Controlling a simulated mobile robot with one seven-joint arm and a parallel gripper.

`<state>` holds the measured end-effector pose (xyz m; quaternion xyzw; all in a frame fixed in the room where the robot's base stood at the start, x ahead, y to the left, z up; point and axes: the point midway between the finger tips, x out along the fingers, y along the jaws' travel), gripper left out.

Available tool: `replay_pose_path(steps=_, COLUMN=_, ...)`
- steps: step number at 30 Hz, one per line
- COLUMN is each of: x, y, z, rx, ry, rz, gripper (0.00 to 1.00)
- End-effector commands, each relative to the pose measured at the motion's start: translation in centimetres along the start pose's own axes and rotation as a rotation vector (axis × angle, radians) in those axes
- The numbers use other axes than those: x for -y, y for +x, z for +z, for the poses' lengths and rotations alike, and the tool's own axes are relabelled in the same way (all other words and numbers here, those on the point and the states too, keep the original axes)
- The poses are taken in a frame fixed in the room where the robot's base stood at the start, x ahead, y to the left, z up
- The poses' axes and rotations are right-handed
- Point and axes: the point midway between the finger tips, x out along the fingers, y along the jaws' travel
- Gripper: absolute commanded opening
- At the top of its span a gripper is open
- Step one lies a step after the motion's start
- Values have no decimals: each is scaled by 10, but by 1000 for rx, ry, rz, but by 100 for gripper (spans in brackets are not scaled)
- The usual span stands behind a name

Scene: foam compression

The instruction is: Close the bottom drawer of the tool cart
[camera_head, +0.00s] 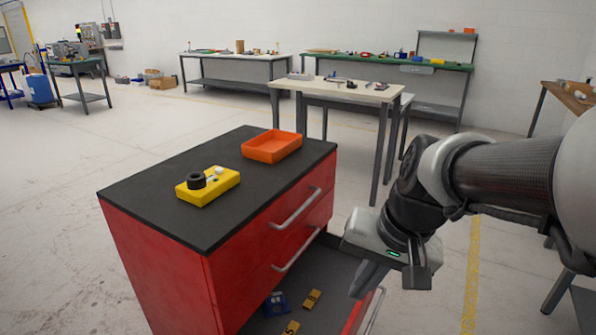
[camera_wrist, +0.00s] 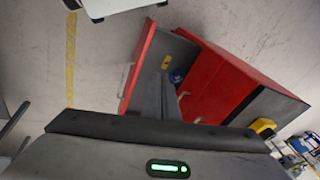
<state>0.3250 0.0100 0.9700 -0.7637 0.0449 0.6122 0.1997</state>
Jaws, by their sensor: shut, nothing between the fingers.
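The red tool cart (camera_head: 165,262) has a black top and stands at the centre left of the head view. Its bottom drawer (camera_head: 352,318) is pulled out to the right, with a grey floor and a pale handle (camera_head: 374,308) on its red front. The drawer's red front (camera_wrist: 139,65) also shows in the wrist view. My gripper (camera_head: 360,290) is shut and empty, pointing down over the outer part of the open drawer, near its front. In the wrist view its fingers (camera_wrist: 161,80) overlap the drawer; whether they touch it I cannot tell.
The two upper drawers with handles (camera_head: 296,208) are shut. A blue item (camera_head: 276,303) and yellow pieces (camera_head: 312,299) lie in the open drawer. On the cart top are an orange tray (camera_head: 272,147) and a yellow block (camera_head: 208,187). A table (camera_head: 336,89) stands behind.

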Motion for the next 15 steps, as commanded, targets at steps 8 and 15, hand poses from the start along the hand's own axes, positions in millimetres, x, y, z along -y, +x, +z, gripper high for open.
replay_pose_path(steps=8, x=-24, y=66, z=-61, rx=221, ry=536, rz=-139, gripper=0)
replay_pose_path(steps=15, x=-82, y=145, z=-101, rx=351, ry=1046, rz=-253, gripper=0)
